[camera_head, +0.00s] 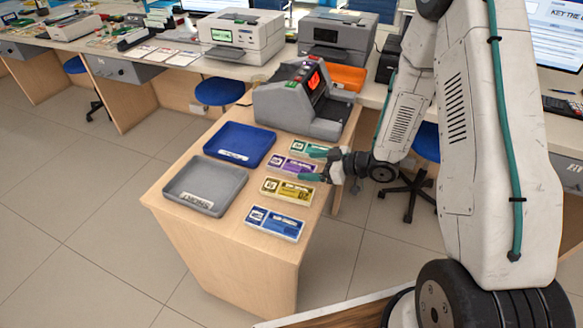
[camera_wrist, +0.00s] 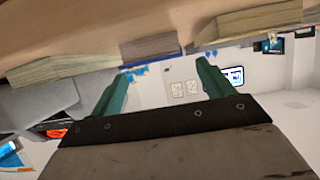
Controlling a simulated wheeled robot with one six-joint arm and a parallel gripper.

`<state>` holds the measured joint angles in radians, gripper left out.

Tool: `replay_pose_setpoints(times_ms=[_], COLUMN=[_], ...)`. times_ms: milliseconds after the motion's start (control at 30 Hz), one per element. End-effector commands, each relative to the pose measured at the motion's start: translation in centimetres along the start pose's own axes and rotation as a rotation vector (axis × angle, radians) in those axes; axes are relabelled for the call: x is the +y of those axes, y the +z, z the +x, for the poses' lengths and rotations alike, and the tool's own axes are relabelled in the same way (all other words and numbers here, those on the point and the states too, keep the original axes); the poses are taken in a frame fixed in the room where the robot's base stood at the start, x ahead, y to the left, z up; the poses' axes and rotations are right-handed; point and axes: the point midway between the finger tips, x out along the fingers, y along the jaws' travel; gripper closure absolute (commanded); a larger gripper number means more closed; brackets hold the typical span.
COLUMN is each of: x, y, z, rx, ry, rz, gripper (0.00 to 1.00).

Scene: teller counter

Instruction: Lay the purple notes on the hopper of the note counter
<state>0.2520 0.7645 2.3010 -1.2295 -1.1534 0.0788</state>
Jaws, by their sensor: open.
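The purple notes (camera_head: 290,167) lie as a flat bundle on the small wooden table, between the green notes (camera_head: 307,149) and the yellow notes (camera_head: 287,190). The note counter (camera_head: 300,100) stands at the table's far end, with a red lit display. My gripper (camera_head: 314,166) is open and empty at the table's right edge, its teal fingers pointing left at the purple bundle. In the wrist view, which is upside down, the end of the purple notes (camera_wrist: 150,47) shows beyond and between the spread fingers (camera_wrist: 163,70). The hopper's surface is hard to make out.
Blue notes (camera_head: 273,224) lie nearest the table's front. A blue tray (camera_head: 240,144) and a grey tray (camera_head: 205,186) sit left of the bundles. Two machines, one white (camera_head: 242,37) and one grey (camera_head: 337,42), stand on the long counter behind. Neighbouring bundles are close to the fingers.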

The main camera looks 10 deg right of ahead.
Motion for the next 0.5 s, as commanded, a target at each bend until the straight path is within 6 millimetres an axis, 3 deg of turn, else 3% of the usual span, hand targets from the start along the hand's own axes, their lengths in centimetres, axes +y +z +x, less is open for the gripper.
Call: replay_pose_setpoints(times_ms=[300,500], x=[0.1,0.2], y=[0.1,0.1], z=[4.5,5.9], rx=[-0.001,-0.001], ry=[-0.002,0.002], rz=[-0.001,0.0], gripper=[0.2,0.2])
